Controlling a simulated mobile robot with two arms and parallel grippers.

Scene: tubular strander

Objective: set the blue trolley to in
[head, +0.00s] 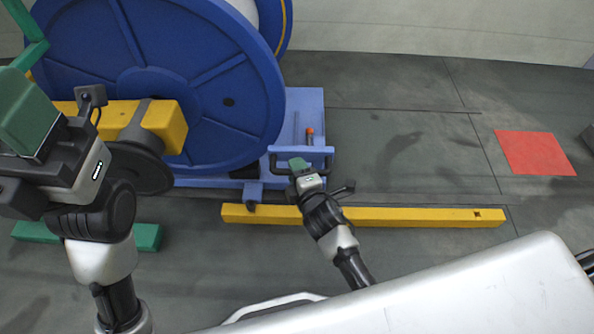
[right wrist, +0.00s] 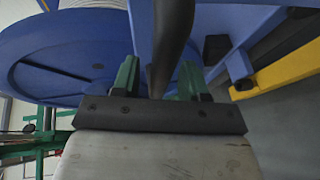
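The blue trolley (head: 308,112) is low on the floor beside a large blue reel (head: 225,95). A dark handle bar (head: 318,150) rises at its near end. My right gripper (head: 299,166) is at this handle. In the right wrist view, the dark handle bar (right wrist: 170,45) runs between my right gripper's green fingers (right wrist: 158,80). A gap shows beside the left finger, so the gripper looks open around the bar; contact with the right finger is unclear. My left gripper (head: 28,112) is high at the left, near a yellow beam; its finger opening is hidden.
A yellow rail (head: 400,216) lies on the floor in front of the trolley. A yellow beam (head: 165,122) reaches to the reel's hub. A red floor square (head: 535,152) lies at the right. The grey floor between the trolley and the square is clear.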

